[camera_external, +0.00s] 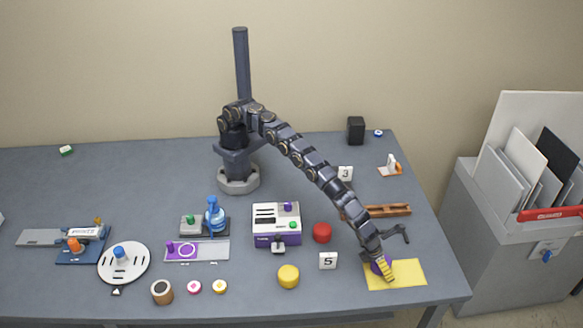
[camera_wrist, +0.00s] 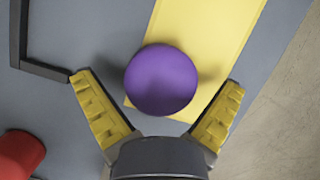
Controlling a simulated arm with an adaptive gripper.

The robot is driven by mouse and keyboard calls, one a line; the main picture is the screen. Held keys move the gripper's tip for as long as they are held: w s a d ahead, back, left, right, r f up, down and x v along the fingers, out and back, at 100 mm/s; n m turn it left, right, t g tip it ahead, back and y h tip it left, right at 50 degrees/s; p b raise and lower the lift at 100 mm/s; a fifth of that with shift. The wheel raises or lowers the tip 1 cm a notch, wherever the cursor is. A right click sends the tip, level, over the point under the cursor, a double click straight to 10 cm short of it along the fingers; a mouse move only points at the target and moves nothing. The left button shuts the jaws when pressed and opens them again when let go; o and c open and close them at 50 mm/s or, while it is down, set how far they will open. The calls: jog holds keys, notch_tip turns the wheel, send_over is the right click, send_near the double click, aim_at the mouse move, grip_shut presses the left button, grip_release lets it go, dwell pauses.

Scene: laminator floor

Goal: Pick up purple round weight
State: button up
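The purple round weight (camera_wrist: 161,80) sits at the edge of the yellow mat (camera_wrist: 215,30) in the wrist view. My gripper (camera_wrist: 157,84) is open, with one yellow finger on each side of the weight and a gap visible on both sides. In the external view my gripper (camera_external: 387,272) is low over the yellow mat (camera_external: 411,275) at the front right of the table. The purple weight (camera_external: 377,267) shows there only in part, mostly hidden by the fingers.
A red cylinder (camera_wrist: 18,154) is at lower left in the wrist view. A dark bracket (camera_external: 396,234) lies just behind the mat. A white block marked 5 (camera_external: 327,261) and a yellow cylinder (camera_external: 288,276) stand to the left. The table's right edge is near.

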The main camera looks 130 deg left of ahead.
jog(key=c, duration=1)
jog(key=shift+r, duration=0.1)
